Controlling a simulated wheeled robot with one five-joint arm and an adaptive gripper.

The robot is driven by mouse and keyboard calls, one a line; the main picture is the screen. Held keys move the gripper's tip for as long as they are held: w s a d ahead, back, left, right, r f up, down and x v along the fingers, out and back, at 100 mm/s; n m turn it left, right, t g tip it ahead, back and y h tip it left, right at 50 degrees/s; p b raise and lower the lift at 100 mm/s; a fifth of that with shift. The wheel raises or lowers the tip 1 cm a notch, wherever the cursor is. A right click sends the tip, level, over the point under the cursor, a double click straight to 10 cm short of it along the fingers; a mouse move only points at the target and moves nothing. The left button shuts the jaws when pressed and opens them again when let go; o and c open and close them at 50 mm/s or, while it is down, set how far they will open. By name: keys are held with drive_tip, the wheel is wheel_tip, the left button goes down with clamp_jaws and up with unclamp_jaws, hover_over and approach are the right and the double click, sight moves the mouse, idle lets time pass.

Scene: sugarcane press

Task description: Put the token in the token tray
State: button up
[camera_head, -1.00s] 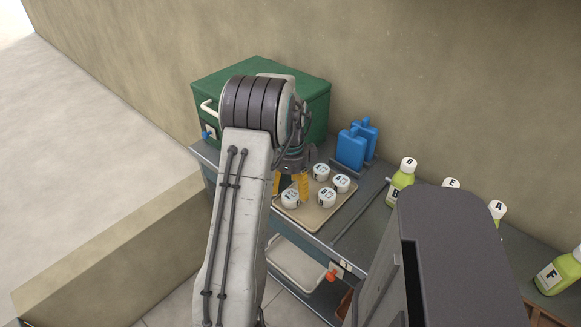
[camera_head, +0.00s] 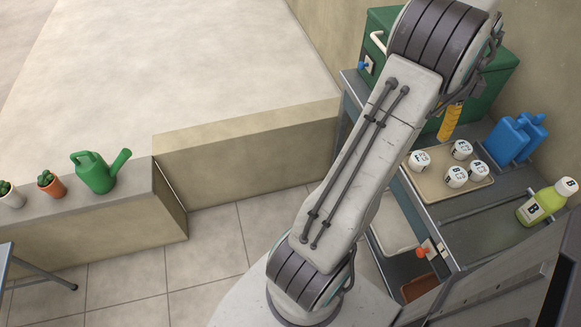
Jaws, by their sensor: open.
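Several white round tokens with dark printed labels stand on the beige token tray (camera_head: 434,193). One token (camera_head: 420,161) is at the tray's left, apart from the others. The other tokens, among them one at the back (camera_head: 460,150), are grouped toward the right of the tray. My gripper (camera_head: 448,124) is mostly hidden behind my arm. One yellow finger shows, off the tray's back left edge in the picture, apart from the tokens. No token shows at this finger. The other finger is hidden.
A green box (camera_head: 490,90) stands behind my arm. Blue bottles (camera_head: 512,139) and a green-yellow bottle labelled B (camera_head: 543,205) stand right of the tray. At the left, a ledge holds a green watering can (camera_head: 98,172) and small potted plants (camera_head: 50,184).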

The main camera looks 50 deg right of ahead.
drive_tip(key=w+a+r+n+t+h, duration=0.1)
drive_tip(key=w+a+r+n, duration=0.2)
drive_tip(key=w+a+n, duration=0.65)
drive_tip(key=w+a+r+n, duration=0.3)
drive_tip(key=w+a+n, duration=0.4)
drive_tip(key=w+a, duration=0.4)
drive_tip(key=s+a+n+t, duration=0.1)
drive_tip(key=a+n, duration=0.8)
drive_tip(key=a, duration=0.3)
drive_tip(key=s+a+f+n+t+y, duration=0.1)
drive_tip(key=s+a+n, duration=0.1)
drive_tip(key=a+n, duration=0.8)
drive_tip(key=shift+a+f, duration=0.25)
drive_tip(key=shift+a, duration=0.95)
drive_tip(key=shift+n, duration=0.25)
